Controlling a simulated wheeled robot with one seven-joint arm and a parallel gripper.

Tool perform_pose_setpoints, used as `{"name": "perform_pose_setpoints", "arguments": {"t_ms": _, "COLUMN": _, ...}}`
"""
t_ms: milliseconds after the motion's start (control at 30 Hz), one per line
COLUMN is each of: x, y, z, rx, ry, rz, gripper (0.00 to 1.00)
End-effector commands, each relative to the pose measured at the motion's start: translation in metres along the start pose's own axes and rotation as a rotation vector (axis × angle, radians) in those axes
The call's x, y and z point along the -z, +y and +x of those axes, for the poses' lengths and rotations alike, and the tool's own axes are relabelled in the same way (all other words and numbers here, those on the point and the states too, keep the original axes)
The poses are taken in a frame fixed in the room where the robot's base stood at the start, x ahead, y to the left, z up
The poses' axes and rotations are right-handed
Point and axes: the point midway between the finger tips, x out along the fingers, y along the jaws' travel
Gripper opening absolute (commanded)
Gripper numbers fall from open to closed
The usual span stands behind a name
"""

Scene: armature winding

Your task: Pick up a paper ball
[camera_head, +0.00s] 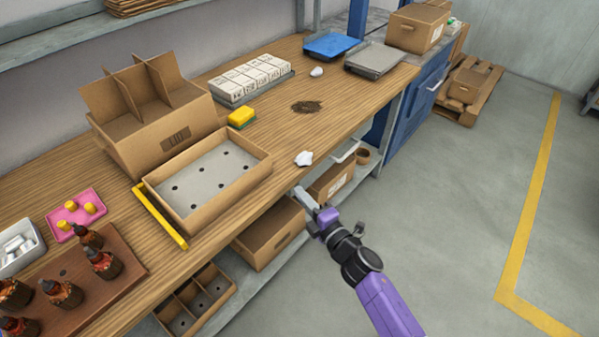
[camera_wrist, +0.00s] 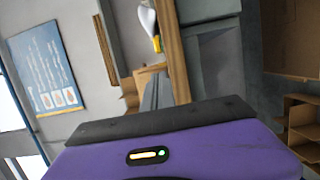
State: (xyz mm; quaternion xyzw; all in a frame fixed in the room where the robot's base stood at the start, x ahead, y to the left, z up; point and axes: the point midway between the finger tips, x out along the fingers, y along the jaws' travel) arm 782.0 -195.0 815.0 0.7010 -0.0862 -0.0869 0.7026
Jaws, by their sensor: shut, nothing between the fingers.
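A white crumpled paper ball (camera_head: 304,158) lies near the front edge of the wooden bench, right of the cardboard tray. A second small white crumpled ball (camera_head: 316,71) lies farther back, near the blue tray. My gripper (camera_head: 303,194) is shut and empty, just off the bench's front edge, below and in front of the nearer ball and apart from it. In the wrist view, which is turned sideways, the grey fingers (camera_wrist: 157,92) point at the bench edge, and a white ball (camera_wrist: 147,21) shows beyond them.
The wooden bench (camera_head: 355,110) carries a shallow cardboard tray (camera_head: 253,182), a yellow block (camera_head: 241,117), a dark patch (camera_head: 306,106), a blue tray (camera_head: 330,45) and a grey tray (camera_head: 375,60). Boxes stand on the lower shelf. The floor (camera_head: 470,180) to the right is clear.

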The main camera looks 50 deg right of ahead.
Motion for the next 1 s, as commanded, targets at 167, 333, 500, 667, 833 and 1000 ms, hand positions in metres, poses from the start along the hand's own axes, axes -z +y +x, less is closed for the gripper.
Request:
{"name": "perform_pose_setpoints", "arguments": {"t_ms": 167, "x": -0.001, "y": 0.002, "z": 0.037, "rx": -0.003, "ry": -0.002, "rz": 0.001, "gripper": 0.00}}
{"name": "perform_pose_setpoints", "arguments": {"t_ms": 333, "x": -0.001, "y": 0.001, "z": 0.068, "rx": -0.002, "ry": 0.000, "rz": 0.002, "gripper": 0.00}}
{"name": "perform_pose_setpoints", "arguments": {"t_ms": 500, "x": -0.026, "y": 0.003, "z": 0.072, "rx": 0.000, "ry": -0.004, "rz": 0.002, "gripper": 0.00}}
{"name": "perform_pose_setpoints", "arguments": {"t_ms": 667, "x": -0.037, "y": 0.001, "z": 0.075, "rx": 0.000, "ry": -0.002, "rz": 0.002, "gripper": 0.00}}
{"name": "perform_pose_setpoints", "arguments": {"t_ms": 833, "x": -0.039, "y": 0.000, "z": 0.075, "rx": -0.001, "ry": 0.000, "rz": 0.003, "gripper": 0.00}}
{"name": "perform_pose_setpoints", "arguments": {"t_ms": 1000, "x": -0.039, "y": 0.000, "z": 0.075, "rx": -0.001, "ry": 0.000, "rz": 0.003, "gripper": 0.00}}
